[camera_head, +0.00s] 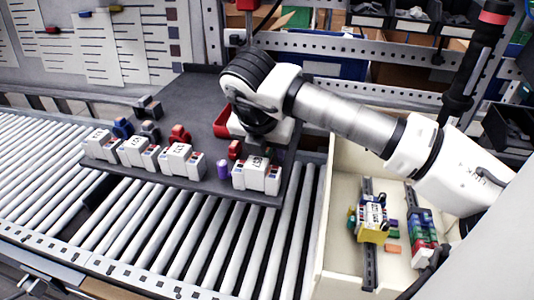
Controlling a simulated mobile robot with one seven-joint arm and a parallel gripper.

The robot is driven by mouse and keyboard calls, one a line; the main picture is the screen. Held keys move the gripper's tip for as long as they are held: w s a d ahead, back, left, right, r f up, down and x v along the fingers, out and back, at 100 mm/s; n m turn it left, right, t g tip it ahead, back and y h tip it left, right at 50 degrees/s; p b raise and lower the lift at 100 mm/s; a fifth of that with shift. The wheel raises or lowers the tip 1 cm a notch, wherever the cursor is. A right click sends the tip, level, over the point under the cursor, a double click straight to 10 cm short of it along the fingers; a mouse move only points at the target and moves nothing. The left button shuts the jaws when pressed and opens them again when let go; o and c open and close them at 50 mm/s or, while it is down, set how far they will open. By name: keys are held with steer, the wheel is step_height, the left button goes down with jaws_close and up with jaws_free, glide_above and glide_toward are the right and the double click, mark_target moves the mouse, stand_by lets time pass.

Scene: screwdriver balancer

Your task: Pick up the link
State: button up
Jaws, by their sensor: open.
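I cannot tell for sure which piece is the link. Several small loose parts lie on the dark tray (212,92): a red curved part (180,133), a blue part (123,127), dark grey parts (148,107), a purple cylinder (223,169) and a small red part (235,149). My gripper (250,138) is low over the right part of the tray, pointing down. It is open; its fingertips and what is directly under them are mostly hidden by the wrist. A larger red piece (221,122) shows at its left side.
White-and-grey terminal blocks (180,160) stand in a row along the tray's front edge, with another block (257,175) at right. The tray rests on a roller conveyor (150,220). A cream bin (335,240) at right holds rails and coloured blocks. A perforated metal frame (340,42) stands behind.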

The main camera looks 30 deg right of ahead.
jaws_close()
